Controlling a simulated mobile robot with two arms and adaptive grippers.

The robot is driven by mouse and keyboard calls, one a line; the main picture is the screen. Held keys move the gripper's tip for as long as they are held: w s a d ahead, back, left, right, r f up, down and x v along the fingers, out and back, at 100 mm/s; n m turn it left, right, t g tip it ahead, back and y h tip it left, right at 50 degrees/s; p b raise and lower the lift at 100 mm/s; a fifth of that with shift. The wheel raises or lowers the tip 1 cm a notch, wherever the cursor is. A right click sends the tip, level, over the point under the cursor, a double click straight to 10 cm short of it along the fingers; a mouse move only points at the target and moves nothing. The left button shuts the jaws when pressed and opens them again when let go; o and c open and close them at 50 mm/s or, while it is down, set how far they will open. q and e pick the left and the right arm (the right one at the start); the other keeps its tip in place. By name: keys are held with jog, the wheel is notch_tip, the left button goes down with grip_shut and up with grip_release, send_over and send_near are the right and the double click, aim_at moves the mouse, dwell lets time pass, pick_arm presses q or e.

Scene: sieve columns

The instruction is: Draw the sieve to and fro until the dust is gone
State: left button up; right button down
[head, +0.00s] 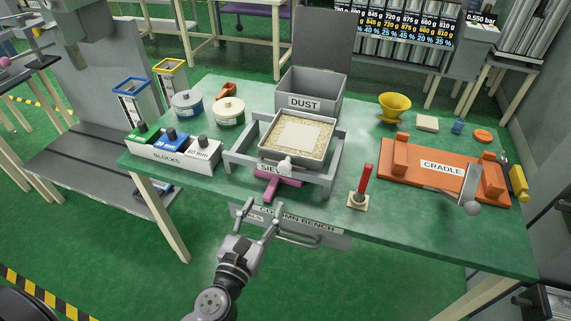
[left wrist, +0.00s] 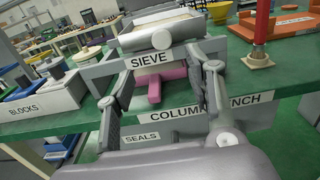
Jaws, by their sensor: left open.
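The sieve (head: 321,151) is a grey tray of pale grains with a lighter square in the middle, set in a grey frame (head: 234,150) on the green bench. A whitish handle (head: 285,165) sticks out at its front; in the left wrist view the handle (left wrist: 161,39) shows above the SIEVE label. The grey DUST box (head: 303,103) stands behind it with its lid raised; its inside is mostly hidden. My left gripper (head: 260,213) is open and empty, in front of the bench edge, short of the handle. My right gripper is not in view.
A pink piece (head: 275,187) lies below the sieve's front. The blocks rack (head: 172,152) stands left, a red upright pin (head: 365,184) right, and the orange cradle (head: 425,171) farther right.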

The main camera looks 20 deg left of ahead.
aim_at(283, 169)
pick_arm(q)
jog(key=w, duration=0.4)
jog(key=w+p, duration=0.1)
jog(key=w, duration=0.4)
jog(key=w+p, duration=0.1)
jog(key=w, duration=0.4)
jog(key=shift+w+d, duration=0.25)
jog(key=shift+d, duration=0.1)
jog(key=shift+w, duration=0.35)
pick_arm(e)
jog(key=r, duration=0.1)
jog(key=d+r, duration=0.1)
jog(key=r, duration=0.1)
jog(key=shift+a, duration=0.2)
pick_arm(q)
jog(key=c, duration=1.1)
grip_shut()
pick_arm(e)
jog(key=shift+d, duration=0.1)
